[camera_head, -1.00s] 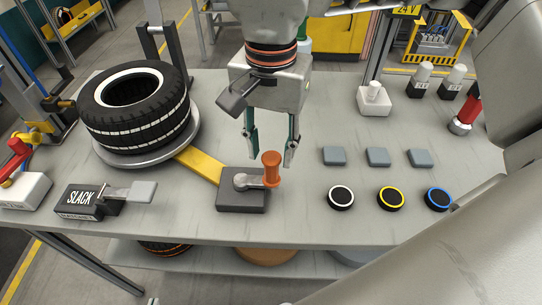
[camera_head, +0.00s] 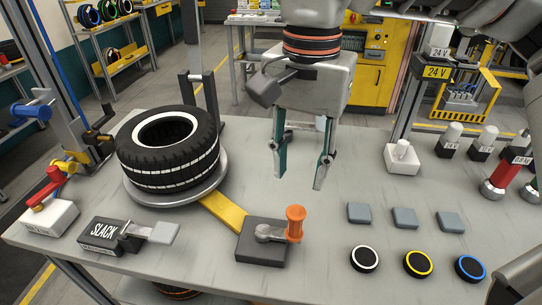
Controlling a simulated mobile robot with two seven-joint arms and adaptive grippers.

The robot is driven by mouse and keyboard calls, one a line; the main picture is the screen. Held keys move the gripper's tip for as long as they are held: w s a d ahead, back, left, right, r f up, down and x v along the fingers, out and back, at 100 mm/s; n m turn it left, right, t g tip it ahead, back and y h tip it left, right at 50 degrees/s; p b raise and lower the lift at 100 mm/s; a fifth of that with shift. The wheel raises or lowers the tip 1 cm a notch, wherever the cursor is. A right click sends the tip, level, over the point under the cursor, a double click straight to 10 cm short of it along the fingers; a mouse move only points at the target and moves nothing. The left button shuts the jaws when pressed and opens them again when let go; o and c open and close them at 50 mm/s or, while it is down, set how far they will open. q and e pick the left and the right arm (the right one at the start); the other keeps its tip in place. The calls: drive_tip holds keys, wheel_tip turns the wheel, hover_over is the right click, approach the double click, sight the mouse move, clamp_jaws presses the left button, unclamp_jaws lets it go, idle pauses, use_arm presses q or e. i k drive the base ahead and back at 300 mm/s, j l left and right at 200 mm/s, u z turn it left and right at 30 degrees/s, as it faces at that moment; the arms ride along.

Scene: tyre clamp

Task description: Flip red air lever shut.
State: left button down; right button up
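The red lever (camera_head: 43,195) stands on a white box (camera_head: 52,219) at the table's left end. Its arm tilts up from the box toward a red knob at the upper right. My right gripper (camera_head: 298,170) hangs over the middle of the table, far to the right of the red lever. Its two fingers are apart with nothing between them. An orange-handled lever (camera_head: 295,222) on a dark block is just in front of and below the fingertips, apart from them. My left gripper does not show.
A tyre (camera_head: 168,150) lies on a round plate, between the red lever and my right gripper. A black SLACK block (camera_head: 104,235) with a grey paddle stands near the front edge. Ringed buttons (camera_head: 365,259) are at the right.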

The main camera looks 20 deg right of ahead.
sight(59, 178)
drive_tip(key=k, duration=1)
